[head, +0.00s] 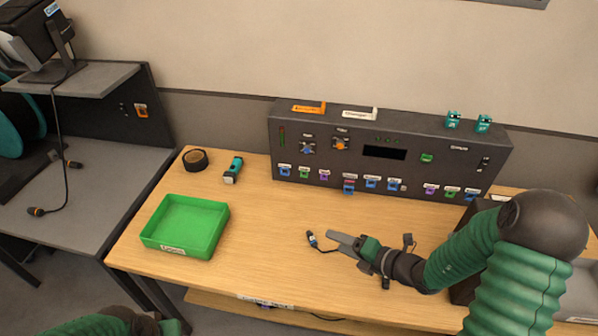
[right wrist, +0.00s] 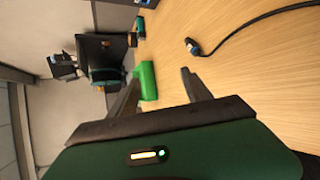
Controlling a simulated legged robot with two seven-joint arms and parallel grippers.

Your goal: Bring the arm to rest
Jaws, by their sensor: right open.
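My right arm (head: 455,262) comes in from the right over the wooden table. Its gripper (head: 335,240) is above the table's middle, pointing left. In the right wrist view the two fingers of the right gripper (right wrist: 160,85) are spread apart with nothing between them.
A grey desk (head: 90,190) stands further left. The table's middle (head: 270,230) is mostly clear.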

